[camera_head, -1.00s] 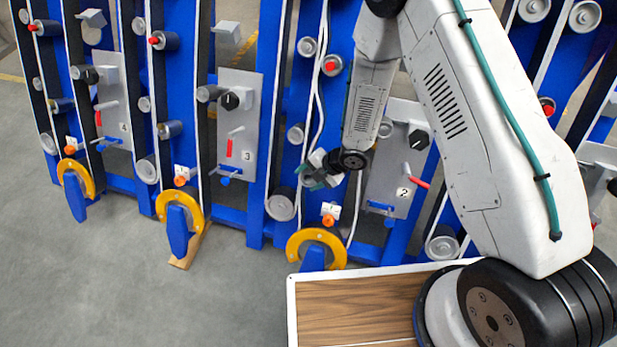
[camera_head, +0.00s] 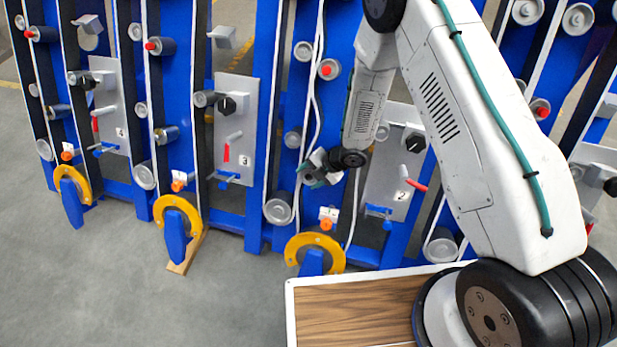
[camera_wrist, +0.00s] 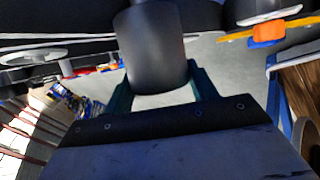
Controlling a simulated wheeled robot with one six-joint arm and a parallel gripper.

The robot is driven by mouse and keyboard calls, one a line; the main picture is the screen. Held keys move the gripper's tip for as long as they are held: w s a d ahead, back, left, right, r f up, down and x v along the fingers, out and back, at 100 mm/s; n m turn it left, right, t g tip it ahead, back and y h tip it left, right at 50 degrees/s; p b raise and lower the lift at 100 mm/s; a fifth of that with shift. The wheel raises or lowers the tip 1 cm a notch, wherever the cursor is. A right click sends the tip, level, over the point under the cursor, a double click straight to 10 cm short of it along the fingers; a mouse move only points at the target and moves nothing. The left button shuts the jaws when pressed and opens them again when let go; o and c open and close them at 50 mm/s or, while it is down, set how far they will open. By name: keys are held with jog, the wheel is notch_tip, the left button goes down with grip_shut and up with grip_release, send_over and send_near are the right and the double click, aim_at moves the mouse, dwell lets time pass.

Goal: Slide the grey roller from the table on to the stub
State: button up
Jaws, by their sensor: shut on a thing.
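The grey roller (camera_wrist: 155,50) is a dark grey cylinder in the wrist view. It sits between the two teal fingers of my gripper (camera_wrist: 162,92), which is shut on it. Its far end runs up toward dark bands at the top of the picture. In the head view my gripper (camera_head: 318,172) is small, in front of the blue chassis, left of plate 2 and above an orange knob. The roller is hard to make out there. I cannot pick out the stub in either view; whether the roller touches it cannot be told.
The blue chassis (camera_head: 255,150) carries several other rollers, belts and numbered plates such as plate 2 (camera_head: 390,165). A yellow ring (camera_head: 292,252) and an orange knob (camera_head: 326,224) lie below my gripper. The knob also shows in the wrist view (camera_wrist: 268,33). Grey floor is clear at the left.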

jog(key=shift+w+d+f, duration=0.3)
jog(key=shift+w+f, duration=0.2)
jog(key=shift+w, duration=0.35)
jog(key=shift+w+d+f, duration=0.25)
jog(key=shift+w+f, duration=0.25)
jog(key=shift+w, duration=0.3)
jog(key=o, duration=1.5)
jog(key=shift+c, duration=0.2)
jog(key=r, duration=0.2)
jog(key=s+r, duration=0.1)
jog(key=shift+d+r, duration=0.1)
jog(key=shift+r, duration=0.3)
jog(key=s+d+r, duration=0.1)
jog(key=s+d, duration=0.2)
jog(key=s, duration=1.1)
jog(key=shift+s+d+r, duration=0.15)
jog(key=shift+s+d, duration=0.05)
jog(key=shift+s, duration=0.15)
